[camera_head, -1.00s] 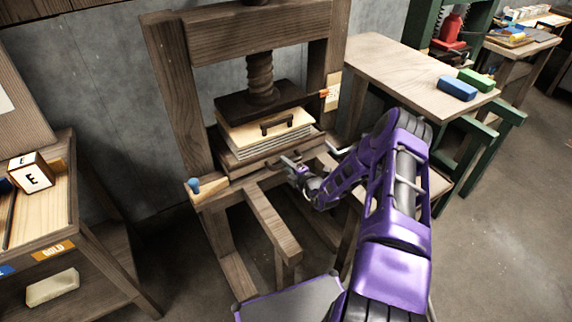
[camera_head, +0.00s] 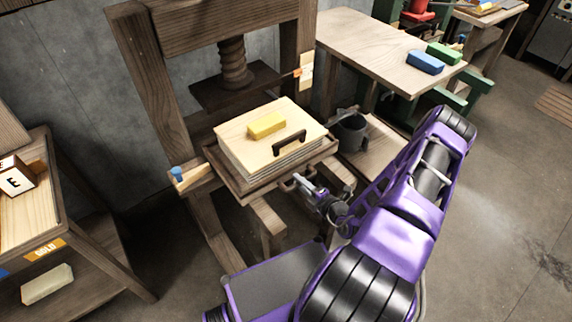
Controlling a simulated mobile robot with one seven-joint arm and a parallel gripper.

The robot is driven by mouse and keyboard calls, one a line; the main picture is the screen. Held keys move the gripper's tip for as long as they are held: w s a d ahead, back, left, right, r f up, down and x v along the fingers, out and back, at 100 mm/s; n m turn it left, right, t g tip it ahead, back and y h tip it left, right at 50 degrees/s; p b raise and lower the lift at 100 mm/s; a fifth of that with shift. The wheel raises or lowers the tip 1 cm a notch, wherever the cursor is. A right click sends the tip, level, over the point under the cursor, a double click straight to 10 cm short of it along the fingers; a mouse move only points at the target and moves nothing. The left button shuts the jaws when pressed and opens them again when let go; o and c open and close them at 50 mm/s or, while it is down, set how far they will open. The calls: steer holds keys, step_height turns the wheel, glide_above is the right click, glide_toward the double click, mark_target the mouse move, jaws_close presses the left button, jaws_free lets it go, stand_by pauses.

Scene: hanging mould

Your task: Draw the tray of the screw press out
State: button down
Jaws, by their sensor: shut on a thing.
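The wooden tray (camera_head: 243,190) of the screw press (camera_head: 139,75) is drawn out toward me, its front part clear of the upper plate. It carries a stack of pale sheets under a light board (camera_head: 240,137) with a black handle (camera_head: 290,142) on its near side. A yellow block (camera_head: 267,125) lies on the board. The dark pressing plate (camera_head: 236,86) hangs on the wooden screw (camera_head: 234,62) above and behind the stack. My gripper (camera_head: 298,184) is shut on the tray's front pull; the fingers are small and partly hide the pull.
A bench with blue and green blocks (camera_head: 425,62) stands at the right. A dark bucket (camera_head: 351,132) is on the low shelf beside the press. A blue-tipped wooden peg (camera_head: 177,173) projects at left. A side table with a letter cube (camera_head: 15,178) stands farther left.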

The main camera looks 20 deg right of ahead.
steer(key=f+v, duration=0.2)
steer(key=v, duration=0.9)
steer(key=shift+s, duration=0.15)
steer(key=c, duration=1)
jaws_free()
steer(key=shift+f, duration=0.1)
steer(key=shift+c, duration=0.2)
steer(key=v, duration=1.7)
steer(key=shift+s, duration=0.2)
steer(key=shift+d, duration=0.1)
